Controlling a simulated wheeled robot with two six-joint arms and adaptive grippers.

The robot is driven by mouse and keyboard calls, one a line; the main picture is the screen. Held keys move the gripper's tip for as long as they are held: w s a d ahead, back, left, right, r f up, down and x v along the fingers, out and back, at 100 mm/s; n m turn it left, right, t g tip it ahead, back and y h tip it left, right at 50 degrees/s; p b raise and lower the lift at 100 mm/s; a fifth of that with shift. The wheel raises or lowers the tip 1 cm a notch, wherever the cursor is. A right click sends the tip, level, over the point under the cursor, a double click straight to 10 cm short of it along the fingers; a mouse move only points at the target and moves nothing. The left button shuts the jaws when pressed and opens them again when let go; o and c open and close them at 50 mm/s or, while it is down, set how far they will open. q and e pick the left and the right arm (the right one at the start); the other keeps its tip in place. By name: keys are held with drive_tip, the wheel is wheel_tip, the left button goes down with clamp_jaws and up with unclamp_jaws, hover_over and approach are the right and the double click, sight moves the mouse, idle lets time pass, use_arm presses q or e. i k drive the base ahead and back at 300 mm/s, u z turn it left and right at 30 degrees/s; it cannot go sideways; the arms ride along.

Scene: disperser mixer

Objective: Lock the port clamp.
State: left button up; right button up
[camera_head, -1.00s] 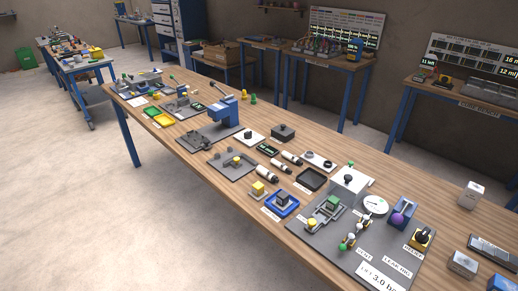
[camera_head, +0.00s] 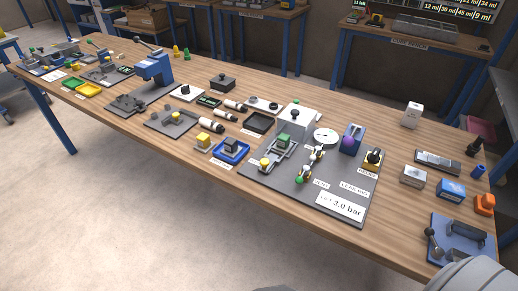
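A dark grey pressure panel (camera_head: 260,178) lies on the long wooden table. On it a grey clamp-like fixture (camera_head: 275,153) carries a green block (camera_head: 283,140) and a yellow knob (camera_head: 265,163). I cannot tell for sure that this is the port clamp, nor whether it is locked. Beside it are small valves with a green knob (camera_head: 300,180) and white parts, a round white gauge (camera_head: 325,133) and a label reading 3.0 bar (camera_head: 341,206). Neither gripper shows; only a pale rounded part, probably mine, enters at the bottom right.
A blue fixture with a black-knobbed lever (camera_head: 462,240) stands at the table's right end. Small boxes (camera_head: 413,177) and an orange item (camera_head: 484,205) lie nearby. A blue press (camera_head: 155,68) and trays fill the left.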

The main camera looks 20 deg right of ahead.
sight(267, 163)
drive_tip(key=z, duration=1.65)
drive_tip(key=k, duration=0.85)
drive_tip(key=u, duration=1.6)
drive_tip(key=i, duration=0.5)
drive_tip(key=u, duration=0.05)
